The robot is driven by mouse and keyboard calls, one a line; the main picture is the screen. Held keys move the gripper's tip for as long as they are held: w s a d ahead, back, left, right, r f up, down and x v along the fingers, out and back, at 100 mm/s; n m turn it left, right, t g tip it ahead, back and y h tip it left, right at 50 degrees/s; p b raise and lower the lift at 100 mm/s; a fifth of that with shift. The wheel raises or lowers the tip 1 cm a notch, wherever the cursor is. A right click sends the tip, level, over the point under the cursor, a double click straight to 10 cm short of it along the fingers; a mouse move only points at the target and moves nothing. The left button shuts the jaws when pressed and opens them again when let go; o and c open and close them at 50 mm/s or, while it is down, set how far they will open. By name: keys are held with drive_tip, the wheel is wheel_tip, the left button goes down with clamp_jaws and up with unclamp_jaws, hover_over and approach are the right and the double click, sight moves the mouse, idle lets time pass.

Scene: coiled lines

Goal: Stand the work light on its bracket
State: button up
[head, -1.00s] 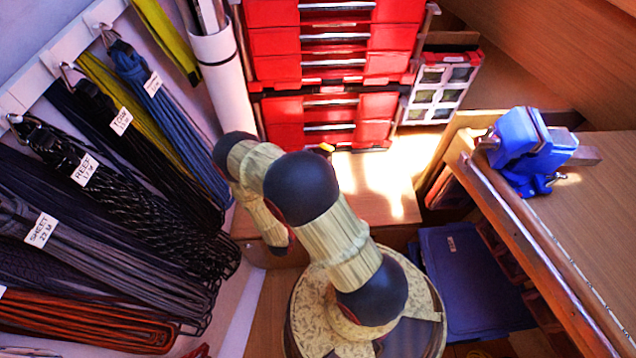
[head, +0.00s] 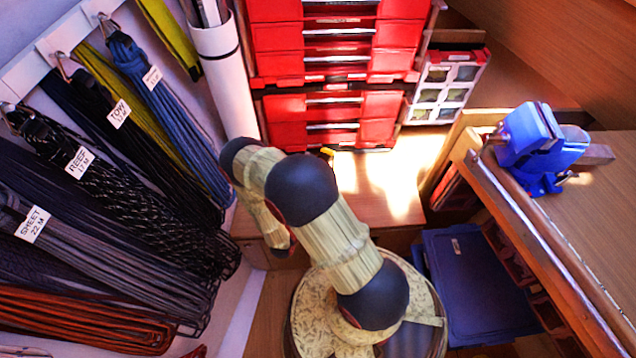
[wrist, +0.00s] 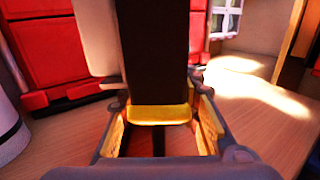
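In the wrist view a dark upright body with a yellow band at its lower end (wrist: 158,50), which looks like the work light, fills the middle and runs out of the top of the picture. My gripper (wrist: 160,122) is open, with its yellow-padded fingers apart on either side of the band. Pad faces show, and I see no clear contact. In the head view only a small yellow and dark tip (head: 327,154) shows behind my arm; my gripper is hidden there. I cannot make out the bracket for certain.
Red drawers (head: 335,60) stand behind the sunlit wooden bench top (head: 375,185). Coiled lines (head: 110,190) hang along the left wall beside a white tube (head: 222,80). A blue vise (head: 540,145) sits on the right bench, above a blue bin (head: 470,285).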

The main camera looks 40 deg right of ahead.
drive_tip(key=o, duration=0.4)
drive_tip(key=shift+c, duration=0.2)
drive_tip(key=shift+r, duration=0.1)
drive_tip(key=shift+r, duration=0.2)
drive_tip(key=p+v, duration=0.3)
drive_tip(key=v, duration=0.9)
wheel_tip(320, 180, up, 26)
drive_tip(key=w+a+m+g+y, duration=0.25)
drive_tip(key=m+g+y, duration=0.5)
drive_tip(key=m, duration=0.65)
drive_tip(key=s+a+r+m+t+y, duration=0.2)
drive_tip(key=s+a+r+y, duration=0.1)
drive_tip(key=r, duration=0.5)
drive_tip(key=s+a+r+m+t+y, duration=0.3)
drive_tip(key=s+a+r, duration=0.1)
drive_tip(key=r, duration=0.4)
drive_tip(key=s+a+r+m+t+y, duration=0.2)
drive_tip(key=s+a+r+y, duration=0.1)
drive_tip(key=r, duration=0.5)
drive_tip(key=shift+s+a+m, duration=0.4)
drive_tip(key=shift+s+a, duration=0.35)
drive_tip(key=shift+s, duration=0.2)
